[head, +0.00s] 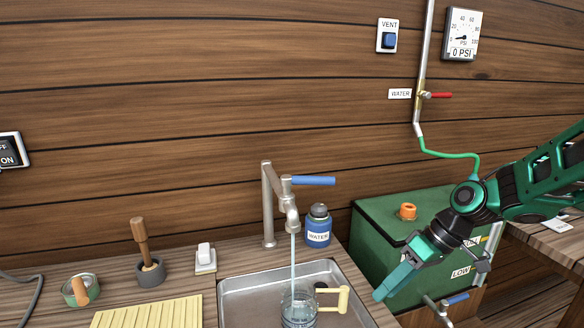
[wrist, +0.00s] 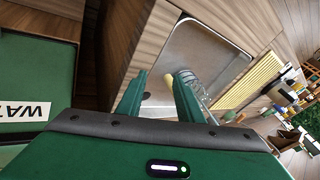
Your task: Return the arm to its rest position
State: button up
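My gripper (head: 392,281) hangs over the right side of the sink, in front of the green tank, with its fingers pointing down and left. In the wrist view my gripper (wrist: 156,92) shows two green fingers spread apart with nothing held between them. It is open and apart from the glass jug (head: 298,309) in the sink. The jug has a yellow handle (head: 343,299) and stands under a stream of water from the tap (head: 290,208). My arm reaches in from the right.
The sink (head: 240,288) is set in a wooden counter. A green tank (head: 375,222) stands right of it, close to my arm. A blue water bottle (head: 318,230) is behind the sink. A yellow ribbed mat (head: 150,314) lies left. A pipe with a red-handled valve (head: 438,95) runs up the wall.

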jog(key=s+d+r+m+h, duration=0.2)
jog(key=s+d+m, duration=0.4)
jog(key=s+d, duration=0.3)
jog(key=s+d+r+m+h, duration=0.2)
jog(key=s+d+m+h, duration=0.2)
jog(key=s+d+m, duration=0.3)
jog(key=s+d, duration=0.3)
jog(key=s, duration=0.2)
jog(key=shift+s, duration=0.25)
jog(key=shift+w+f+g, duration=0.3)
jog(key=shift+w, duration=0.35)
